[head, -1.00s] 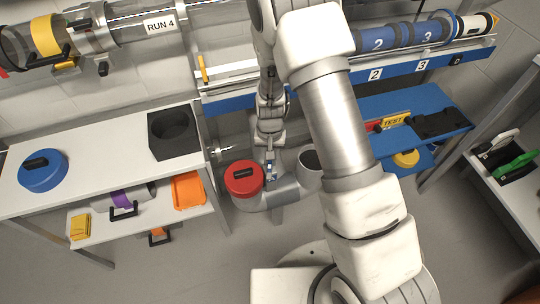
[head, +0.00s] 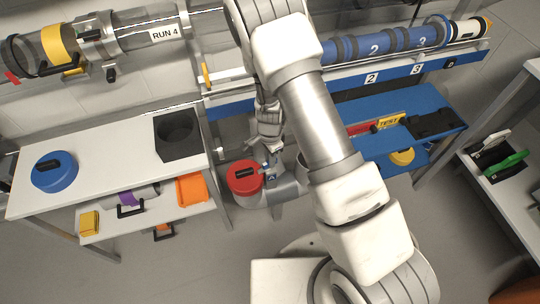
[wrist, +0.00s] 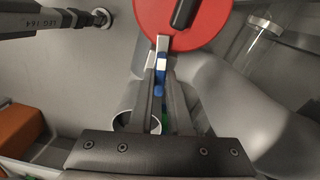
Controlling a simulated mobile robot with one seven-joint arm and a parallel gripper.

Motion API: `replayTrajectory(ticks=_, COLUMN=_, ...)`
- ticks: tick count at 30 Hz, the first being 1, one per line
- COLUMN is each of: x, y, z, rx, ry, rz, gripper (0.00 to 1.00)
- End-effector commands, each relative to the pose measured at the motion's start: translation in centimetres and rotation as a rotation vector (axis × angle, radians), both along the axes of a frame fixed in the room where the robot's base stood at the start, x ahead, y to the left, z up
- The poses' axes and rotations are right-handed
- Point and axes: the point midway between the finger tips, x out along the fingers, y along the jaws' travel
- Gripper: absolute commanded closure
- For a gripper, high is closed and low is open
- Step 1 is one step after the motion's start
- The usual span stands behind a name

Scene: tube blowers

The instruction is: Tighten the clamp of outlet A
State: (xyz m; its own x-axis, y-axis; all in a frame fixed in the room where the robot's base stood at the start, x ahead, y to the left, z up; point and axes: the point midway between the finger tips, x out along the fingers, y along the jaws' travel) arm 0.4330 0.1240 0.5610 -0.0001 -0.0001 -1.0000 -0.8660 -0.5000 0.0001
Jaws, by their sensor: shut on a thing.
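A red round cap (head: 245,175) with a black handle sits on one end of a grey branching pipe (head: 285,190). In the wrist view the red cap (wrist: 185,15) is at the top, just beyond my fingertips. My gripper (wrist: 160,78) is shut on a small silver and blue piece (wrist: 161,48) at the cap's near edge, which looks like a clamp lever. In the head view my gripper (head: 267,160) is small, right beside the cap. My arm partly hides the pipe's other opening.
A white bench (head: 100,150) with a blue cap (head: 54,172) and a black block (head: 178,135) stands at left, an orange bin (head: 192,189) below. A blue shelf (head: 425,108) is at right. In the wrist view, a dark post (wrist: 45,22) is at upper left.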

Motion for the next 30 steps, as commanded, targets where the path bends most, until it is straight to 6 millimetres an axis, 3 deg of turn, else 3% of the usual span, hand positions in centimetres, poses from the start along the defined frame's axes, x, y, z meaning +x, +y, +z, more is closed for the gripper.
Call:
replayTrajectory(ticks=12, x=-0.04, y=0.06, z=0.08, rx=0.000, ry=0.001, rz=-0.218, gripper=1.00)
replayTrajectory(ticks=30, x=-0.04, y=0.07, z=-0.01, rx=0.000, ry=0.001, rz=-0.261, gripper=1.00)
